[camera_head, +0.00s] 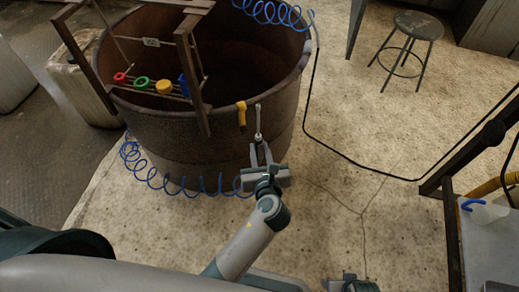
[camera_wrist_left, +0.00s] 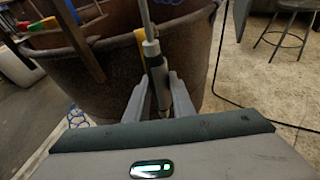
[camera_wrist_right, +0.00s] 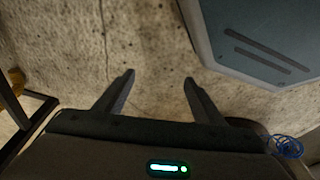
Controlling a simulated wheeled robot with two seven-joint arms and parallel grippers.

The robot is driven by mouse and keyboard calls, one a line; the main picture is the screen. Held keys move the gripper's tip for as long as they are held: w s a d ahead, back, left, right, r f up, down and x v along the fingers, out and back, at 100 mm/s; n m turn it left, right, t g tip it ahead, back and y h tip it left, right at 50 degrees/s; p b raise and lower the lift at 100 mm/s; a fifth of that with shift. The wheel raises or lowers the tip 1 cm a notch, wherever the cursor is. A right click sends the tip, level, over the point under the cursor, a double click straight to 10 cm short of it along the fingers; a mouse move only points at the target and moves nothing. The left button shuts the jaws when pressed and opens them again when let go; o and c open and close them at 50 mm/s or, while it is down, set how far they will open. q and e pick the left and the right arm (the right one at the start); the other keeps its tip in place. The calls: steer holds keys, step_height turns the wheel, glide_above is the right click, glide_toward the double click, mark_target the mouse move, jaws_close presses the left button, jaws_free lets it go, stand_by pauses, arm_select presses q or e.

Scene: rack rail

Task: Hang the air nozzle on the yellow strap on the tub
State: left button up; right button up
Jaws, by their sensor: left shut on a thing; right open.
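The rusty brown tub (camera_head: 165,125) stands at the upper left of the head view. A short yellow strap (camera_head: 241,114) hangs over its near rim; part of it also shows in the left wrist view (camera_wrist_left: 142,38). My left gripper (camera_head: 261,157) is shut on the grey air nozzle (camera_head: 258,124), whose thin tube points up, just right of the strap and apart from it. The nozzle also stands between the fingers in the left wrist view (camera_wrist_left: 153,58). My right gripper (camera_wrist_right: 160,80) is open and empty over the floor.
A blue coiled hose (camera_head: 165,184) runs along the tub's near side towards the nozzle. A wooden rack (camera_head: 190,65) with coloured rings stands over the tub. A stool (camera_head: 418,25) is at the back right, and a table (camera_head: 490,245) at the right.

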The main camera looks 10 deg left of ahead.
arm_select(q)
steer(key=shift+w+a, duration=0.15)
arm_select(e)
steer(key=shift+r, duration=0.15)
arm_select(q)
steer(key=shift+w+a+b, duration=0.4)
steer(key=shift+w, duration=0.1)
steer(key=shift+w+a, duration=0.3)
steer(key=shift+w, duration=0.1)
steer(key=w+a+b, duration=0.3)
steer(key=w, duration=0.1)
steer(key=shift+w+a, duration=0.35)
steer(key=shift+w, duration=0.05)
arm_select(e)
step_height(320, 180, up, 11)
steer(key=shift+s+a, duration=0.2)
steer(key=shift+s, duration=0.2)
arm_select(q)
steer(key=shift+r, duration=0.15)
arm_select(e)
steer(key=shift+r, duration=0.1)
arm_select(q)
steer(key=shift+w+a+p, duration=0.25)
steer(key=shift+w+p, duration=0.05)
steer(key=shift+p, duration=0.2)
arm_select(e)
steer(key=shift+w+r, duration=0.1)
steer(key=shift+r, duration=0.25)
